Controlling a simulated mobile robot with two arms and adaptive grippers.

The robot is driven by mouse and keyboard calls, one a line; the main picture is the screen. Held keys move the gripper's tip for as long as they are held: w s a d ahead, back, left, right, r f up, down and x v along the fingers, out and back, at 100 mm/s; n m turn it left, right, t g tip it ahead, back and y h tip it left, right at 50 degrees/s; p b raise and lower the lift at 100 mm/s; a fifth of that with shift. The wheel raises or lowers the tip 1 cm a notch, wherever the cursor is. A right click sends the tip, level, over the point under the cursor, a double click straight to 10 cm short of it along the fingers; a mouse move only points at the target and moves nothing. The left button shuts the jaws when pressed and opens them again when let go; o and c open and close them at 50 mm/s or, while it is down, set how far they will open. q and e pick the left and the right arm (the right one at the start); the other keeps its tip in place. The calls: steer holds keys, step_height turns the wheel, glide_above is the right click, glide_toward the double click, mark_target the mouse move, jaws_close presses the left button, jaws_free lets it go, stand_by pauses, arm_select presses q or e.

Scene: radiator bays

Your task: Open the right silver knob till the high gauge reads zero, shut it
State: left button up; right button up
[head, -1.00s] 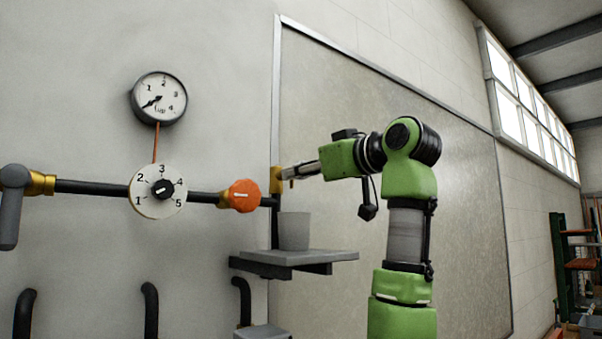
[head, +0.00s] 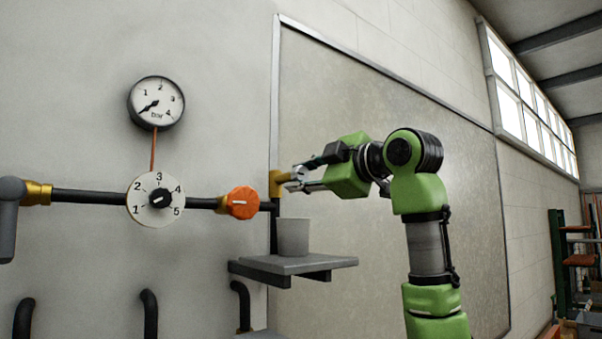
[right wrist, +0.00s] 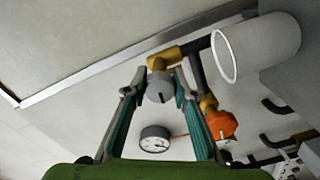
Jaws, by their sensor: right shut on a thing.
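The silver knob (right wrist: 160,88) sits on a brass fitting (head: 275,184) at the right end of the pipe. My right gripper (head: 296,180) is shut on the knob, one finger on each side; its fingers also frame the knob in the right wrist view (right wrist: 157,82). A dark mark shows on the knob's face. The high gauge (head: 157,102), marked 1 to 4 bar, hangs on the wall; its needle points to the lower left, near the low end of the scale. My left gripper is not in view.
A grey cup (head: 293,237) stands on a wall shelf (head: 300,264) below the knob. An orange knob (head: 242,203) and a white dial (head: 156,200) numbered 1 to 5 sit on the pipe to the left. A framed panel (head: 390,120) covers the wall behind my right arm.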

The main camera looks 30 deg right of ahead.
steer(key=shift+n, duration=0.5)
steer(key=shift+f, duration=0.1)
steer(key=o, duration=1.1)
steer(key=shift+s+a, duration=0.1)
steer(key=shift+s, duration=0.1)
steer(key=shift+s+d, duration=0.15)
steer(key=shift+s, duration=1.8)
steer(key=shift+s+d, duration=0.2)
steer(key=shift+s, duration=1.8)
steer(key=shift+s+d, duration=0.15)
steer(key=shift+s, duration=1.8)
